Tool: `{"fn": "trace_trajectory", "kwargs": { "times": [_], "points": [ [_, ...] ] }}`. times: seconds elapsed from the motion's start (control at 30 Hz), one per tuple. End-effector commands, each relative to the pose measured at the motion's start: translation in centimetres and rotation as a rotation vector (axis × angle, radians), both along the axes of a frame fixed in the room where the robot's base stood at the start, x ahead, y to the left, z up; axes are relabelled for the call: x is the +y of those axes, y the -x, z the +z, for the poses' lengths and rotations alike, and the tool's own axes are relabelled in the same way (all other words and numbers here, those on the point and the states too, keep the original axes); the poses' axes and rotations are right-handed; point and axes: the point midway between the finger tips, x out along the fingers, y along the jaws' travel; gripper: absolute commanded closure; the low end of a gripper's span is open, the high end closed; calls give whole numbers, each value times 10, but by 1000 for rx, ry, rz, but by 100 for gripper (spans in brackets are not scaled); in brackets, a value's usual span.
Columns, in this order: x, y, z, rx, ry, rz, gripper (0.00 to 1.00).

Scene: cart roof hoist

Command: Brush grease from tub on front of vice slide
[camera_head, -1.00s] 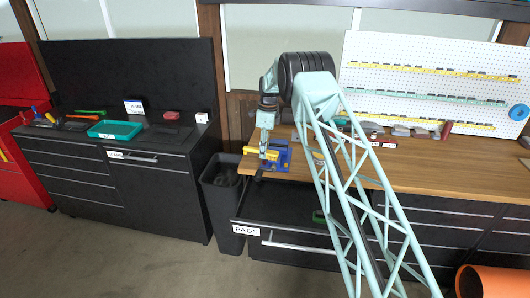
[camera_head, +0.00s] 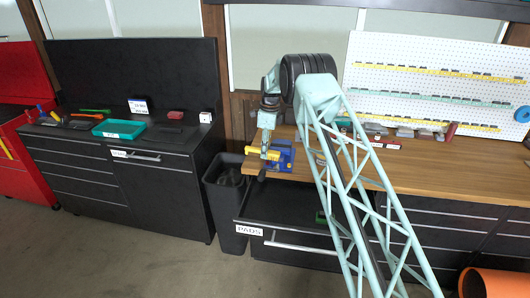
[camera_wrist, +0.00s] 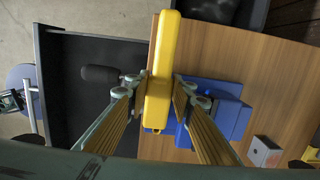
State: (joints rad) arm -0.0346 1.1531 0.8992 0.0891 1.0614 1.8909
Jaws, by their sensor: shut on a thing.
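A long yellow bar (camera_wrist: 159,70), which looks like the brush, is clamped between the fingertips of my gripper (camera_wrist: 156,88). Its bristles cannot be made out. In the head view the yellow bar (camera_head: 262,154) lies roughly level, at the left of the blue vice (camera_head: 284,158). My gripper (camera_head: 265,146) is over the bench's left front corner. In the wrist view the blue vice (camera_wrist: 228,112) is below and right of the bar, partly hidden by it and a finger; whether they touch cannot be told. A black-ended rod (camera_wrist: 100,75) reaches out over the drawer. I cannot identify a grease tub for certain.
The open PADS drawer (camera_head: 290,212) juts out below the vice. A dark bin (camera_head: 222,190) stands left of it. A teal tray (camera_head: 119,130) sits on the left cabinet. A small grey block (camera_wrist: 265,151) lies on the bench. The wooden top (camera_head: 450,172) is clear farther right.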

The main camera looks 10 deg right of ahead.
Motion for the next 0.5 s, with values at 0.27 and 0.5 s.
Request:
{"fn": "trace_trajectory", "kwargs": {
  "times": [0.27,0.5],
  "points": [
    [-7,2,0,0,0,0,87],
    [-12,4,0,0,0,0,87]
  ]
}}
